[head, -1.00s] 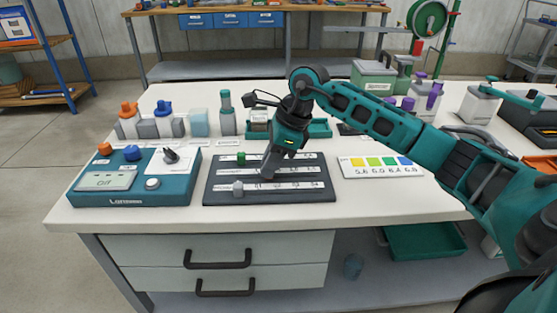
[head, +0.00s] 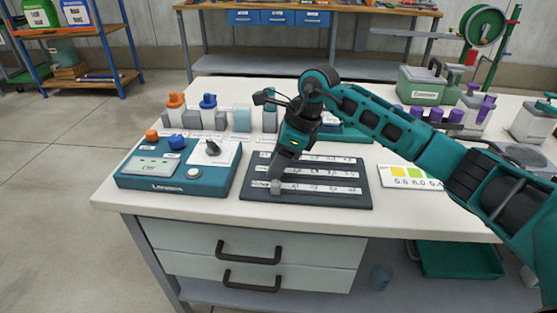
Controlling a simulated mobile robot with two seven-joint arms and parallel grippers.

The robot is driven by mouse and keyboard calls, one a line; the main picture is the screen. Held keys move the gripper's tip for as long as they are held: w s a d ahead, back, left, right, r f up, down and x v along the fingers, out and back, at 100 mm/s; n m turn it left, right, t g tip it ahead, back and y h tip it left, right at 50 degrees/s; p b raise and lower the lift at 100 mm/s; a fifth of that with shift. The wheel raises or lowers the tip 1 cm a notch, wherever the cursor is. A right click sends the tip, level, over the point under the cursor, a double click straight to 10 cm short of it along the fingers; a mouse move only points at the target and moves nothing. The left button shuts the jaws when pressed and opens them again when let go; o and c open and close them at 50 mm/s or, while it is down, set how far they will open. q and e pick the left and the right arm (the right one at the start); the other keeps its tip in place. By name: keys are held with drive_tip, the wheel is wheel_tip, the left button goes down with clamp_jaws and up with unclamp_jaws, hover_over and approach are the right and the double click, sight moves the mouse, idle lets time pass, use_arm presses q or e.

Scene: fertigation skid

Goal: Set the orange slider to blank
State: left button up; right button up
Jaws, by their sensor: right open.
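The slider panel (head: 320,201) is a dark board with white scale strips on the table. My right gripper (head: 277,176) is open and points down over the left part of the panel. It covers the left ends of the upper strips. A grey knob (head: 275,187) sits near the left end of the lowest strip, right by the fingertips; I cannot tell whether they touch it. No orange knob shows on the panel; it may be hidden behind the gripper. My left gripper is not in view.
A teal control box (head: 180,184) with a dial and orange and blue knobs stands left of the panel. Bottles with orange and blue caps (head: 175,106) stand behind.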

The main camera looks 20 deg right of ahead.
drive_tip(key=p+v, duration=0.1)
drive_tip(key=v, duration=1.2)
drive_tip(key=shift+p, duration=0.4)
drive_tip(key=shift+a, duration=0.1)
drive_tip(key=shift+s+f, duration=0.1)
